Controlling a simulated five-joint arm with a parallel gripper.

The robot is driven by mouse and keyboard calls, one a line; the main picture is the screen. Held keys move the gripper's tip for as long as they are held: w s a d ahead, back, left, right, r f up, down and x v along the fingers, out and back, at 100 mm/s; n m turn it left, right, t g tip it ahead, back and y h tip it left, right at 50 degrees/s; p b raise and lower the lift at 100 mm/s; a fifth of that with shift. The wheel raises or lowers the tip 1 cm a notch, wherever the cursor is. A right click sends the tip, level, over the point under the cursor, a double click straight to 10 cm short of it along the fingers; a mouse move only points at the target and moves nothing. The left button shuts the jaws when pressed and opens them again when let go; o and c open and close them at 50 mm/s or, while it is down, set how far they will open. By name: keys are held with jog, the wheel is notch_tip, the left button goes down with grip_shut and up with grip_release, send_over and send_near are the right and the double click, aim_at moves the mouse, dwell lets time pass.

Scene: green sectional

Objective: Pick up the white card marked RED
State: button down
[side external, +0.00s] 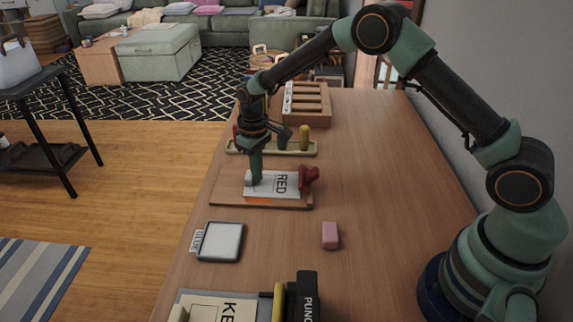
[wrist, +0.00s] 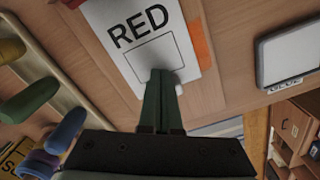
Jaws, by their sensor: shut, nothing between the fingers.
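The white card marked RED (side external: 282,184) lies on a wooden board (side external: 225,199) on the table. In the wrist view the card (wrist: 125,52) shows its printed word and an outlined square. My gripper (side external: 254,182) points down at the card's left part in the side view. Its green fingers are together with nothing between them; in the wrist view the fingertips (wrist: 161,76) overlap the lower edge of the square. I cannot tell whether they touch the card. A dark red object (side external: 308,178) sits at the card's right end. An orange patch (wrist: 198,46) shows beside the card.
Behind the board is a tray (side external: 275,150) with several coloured upright pieces, and a wooden compartment box (side external: 306,104). Nearer are a white-topped pad (side external: 221,242), a pink block (side external: 330,236) and a black punch (side external: 307,295). The table right of the board is clear.

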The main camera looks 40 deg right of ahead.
jog(key=shift+w+a, duration=1.1)
jog(key=shift+s+d+r, duration=0.1)
jog(key=shift+d+r, duration=0.05)
jog(key=shift+r, duration=1.6)
jog(key=shift+s+d+r, duration=0.1)
jog(key=shift+r, duration=1.65)
jog(key=shift+r, duration=0.1)
jog(key=shift+s+d+r, duration=0.1)
jog(key=shift+r, duration=0.25)
notch_tip(320, 180, up, 9)
jog(key=t, duration=0.1)
send_over(268, 184)
jog(key=s+d+r+m+t, duration=0.1)
jog(key=s+d+r+t, duration=0.1)
jog(key=s+r, duration=0.3)
jog(key=s+d+r+m+t, duration=0.1)
jog(key=s+d, duration=0.3)
jog(key=s, duration=1.1)
jog(key=shift+d+m+t, duration=0.4)
jog(key=shift+m+t, duration=0.1)
jog(key=shift+t, duration=0.3)
